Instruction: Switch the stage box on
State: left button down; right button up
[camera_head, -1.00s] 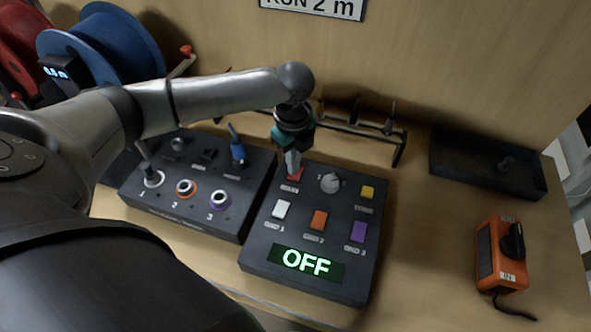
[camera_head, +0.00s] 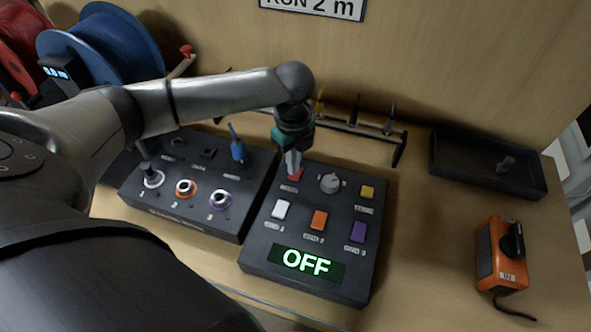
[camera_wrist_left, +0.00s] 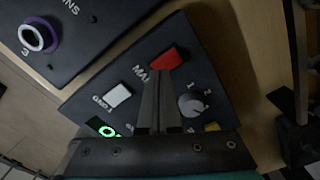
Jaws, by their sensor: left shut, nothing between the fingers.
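The stage box (camera_head: 262,236) is a dark box on the bench with a lit green display (camera_head: 307,263) reading OFF. Its red switch, labelled MAINS or similar (camera_head: 296,174), sits at the top left of the panel and also shows in the left wrist view (camera_wrist_left: 167,59). A grey knob (camera_head: 330,183) and white, orange, purple and yellow buttons share the panel. My left gripper (camera_head: 292,172) is shut and empty, pointing down with its tips at the red switch. In the left wrist view the fingertips (camera_wrist_left: 160,78) are close to the switch; contact is unclear. My right gripper does not show.
A second dark box (camera_head: 165,208) with ringed sockets and a blue plug (camera_head: 237,148) stands just left. A black rack (camera_head: 370,131) is behind. An orange device (camera_head: 499,255) and a dark tray (camera_head: 470,174) lie right. Bench between is clear.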

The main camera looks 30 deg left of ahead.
pick_arm(q)
jog(key=shift+f+b, duration=0.35)
jog(key=shift+f, duration=0.65)
dwell(0.5)
jog(key=shift+s, duration=0.1)
notch_tip(320, 180, up, 7)
jog(key=p, duration=0.9)
jog(key=shift+r, duration=0.1)
dwell(0.4)
